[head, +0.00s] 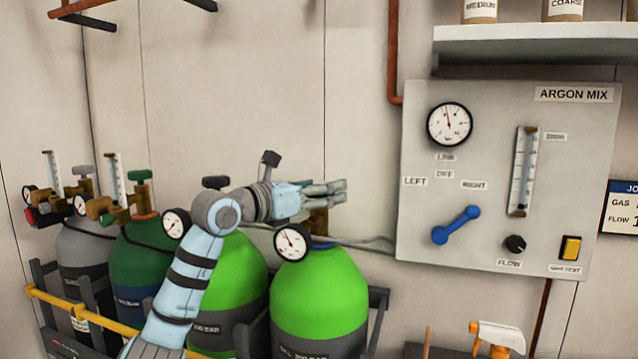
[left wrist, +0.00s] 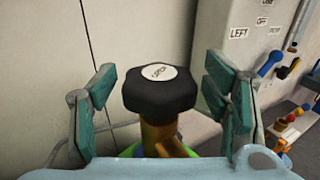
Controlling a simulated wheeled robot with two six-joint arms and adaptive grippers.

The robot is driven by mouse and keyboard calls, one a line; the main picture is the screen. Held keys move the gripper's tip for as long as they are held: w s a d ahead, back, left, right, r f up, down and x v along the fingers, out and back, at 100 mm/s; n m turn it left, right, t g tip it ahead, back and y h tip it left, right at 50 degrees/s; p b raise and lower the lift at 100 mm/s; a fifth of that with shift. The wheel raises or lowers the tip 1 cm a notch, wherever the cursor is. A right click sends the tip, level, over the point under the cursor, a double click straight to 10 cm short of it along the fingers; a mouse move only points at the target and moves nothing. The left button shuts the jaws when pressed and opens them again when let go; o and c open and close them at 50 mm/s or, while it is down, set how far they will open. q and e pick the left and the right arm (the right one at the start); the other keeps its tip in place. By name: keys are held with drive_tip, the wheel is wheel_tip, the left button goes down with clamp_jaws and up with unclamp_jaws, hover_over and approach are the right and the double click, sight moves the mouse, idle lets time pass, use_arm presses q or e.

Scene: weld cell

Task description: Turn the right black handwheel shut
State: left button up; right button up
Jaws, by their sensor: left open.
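The right black handwheel (left wrist: 158,92) has a white label on top and sits on a brass valve. In the left wrist view it shows between the two spread fingers of my left gripper (left wrist: 162,103), with a gap on each side. In the head view my left gripper (head: 338,191) is at the valve above the right bright green cylinder (head: 318,300) and hides this handwheel. It is open and holds nothing. Another black handwheel (head: 216,182) tops the left bright green cylinder (head: 238,270), partly behind my arm. My right gripper is out of view.
A round gauge (head: 292,242) juts out below the gripper. The argon panel (head: 500,180), with its blue lever (head: 456,225), is on the wall to the right. A yellow rail (head: 85,312) runs before the cylinders. A spray bottle (head: 497,338) stands at lower right.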

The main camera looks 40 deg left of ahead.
use_arm(q)
drive_tip(key=shift+c, duration=0.4)
drive_tip(key=c, duration=1.1)
drive_tip(key=shift+a+r+m+h+p, duration=0.1)
drive_tip(key=shift+m+h+p, duration=0.5)
drive_tip(key=shift+h+p, duration=0.25)
drive_tip(key=m+g+h+p, duration=0.1)
drive_tip(key=m+h+p, duration=0.1)
drive_tip(key=p, duration=0.1)
drive_tip(key=m+g+h+p, duration=0.1)
drive_tip(key=g+h+p, duration=0.1)
drive_tip(key=h+p, duration=0.1)
drive_tip(key=m+g+h+p, duration=0.1)
drive_tip(key=m+h+p, duration=0.1)
drive_tip(key=h+p, duration=0.1)
drive_tip(key=shift+r+m+p, duration=0.25)
drive_tip(key=shift+m+p, duration=0.05)
drive_tip(key=shift+p, duration=0.3)
drive_tip(key=shift+f+m+g+h+p, duration=0.15)
drive_tip(key=shift+m+g+h+p, duration=0.2)
drive_tip(key=shift+g+p, duration=0.1)
drive_tip(key=shift+f, duration=0.1)
drive_tip(key=o, duration=1.2)
drive_tip(key=shift+f, duration=0.1)
